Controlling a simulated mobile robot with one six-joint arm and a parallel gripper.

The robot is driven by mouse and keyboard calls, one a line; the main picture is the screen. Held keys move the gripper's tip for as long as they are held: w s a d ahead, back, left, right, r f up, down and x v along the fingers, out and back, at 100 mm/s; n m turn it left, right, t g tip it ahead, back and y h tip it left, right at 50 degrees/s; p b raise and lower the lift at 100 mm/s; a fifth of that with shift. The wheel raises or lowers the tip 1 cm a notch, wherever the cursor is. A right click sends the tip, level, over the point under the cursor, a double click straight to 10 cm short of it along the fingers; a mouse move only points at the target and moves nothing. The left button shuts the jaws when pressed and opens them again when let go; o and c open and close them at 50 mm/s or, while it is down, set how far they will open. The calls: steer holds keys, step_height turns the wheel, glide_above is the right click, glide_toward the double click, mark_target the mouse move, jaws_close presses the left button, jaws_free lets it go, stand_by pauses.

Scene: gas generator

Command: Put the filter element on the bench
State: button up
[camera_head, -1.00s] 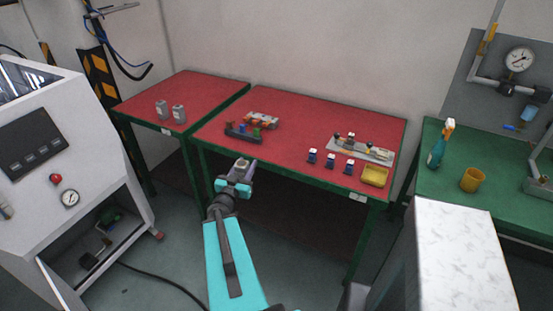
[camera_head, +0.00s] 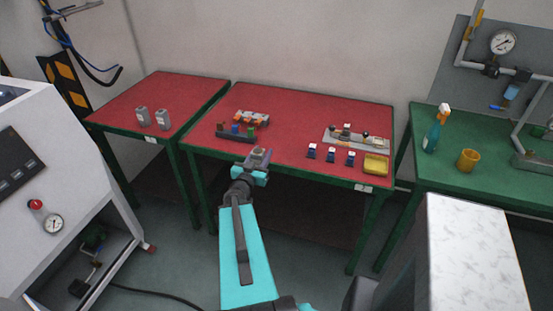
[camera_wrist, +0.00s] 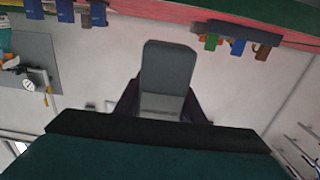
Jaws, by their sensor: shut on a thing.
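My gripper (camera_head: 258,162) is shut on a small grey block-like piece, likely the filter element (camera_head: 260,155). In the wrist view, this grey rounded piece (camera_wrist: 168,68) stands out from between the dark fingers. In the head view, the gripper and the piece appear at the front edge of the middle red-topped bench (camera_head: 290,128). Whether they are above the top or just in front of it is unclear. The lower part of the piece is hidden between the fingers.
Two grey containers (camera_head: 153,119) stand on the left red table (camera_head: 175,95).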

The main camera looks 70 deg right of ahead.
steer(key=shift+w+a, duration=0.1)
steer(key=shift+w, duration=0.15)
steer(key=shift+f+b, duration=0.1)
steer(key=shift+b, duration=0.2)
steer(key=s+d+f+b, duration=0.1)
steer(key=s+d+b, duration=0.2)
steer(key=d+b, duration=0.4)
steer(key=d, duration=0.8)
steer(key=shift+d+f+b, duration=0.15)
steer(key=shift+d+b, duration=0.2)
stand_by(0.4)
steer(key=shift+f, duration=1.75)
steer(key=shift+f, duration=0.15)
steer(key=o, duration=1.1)
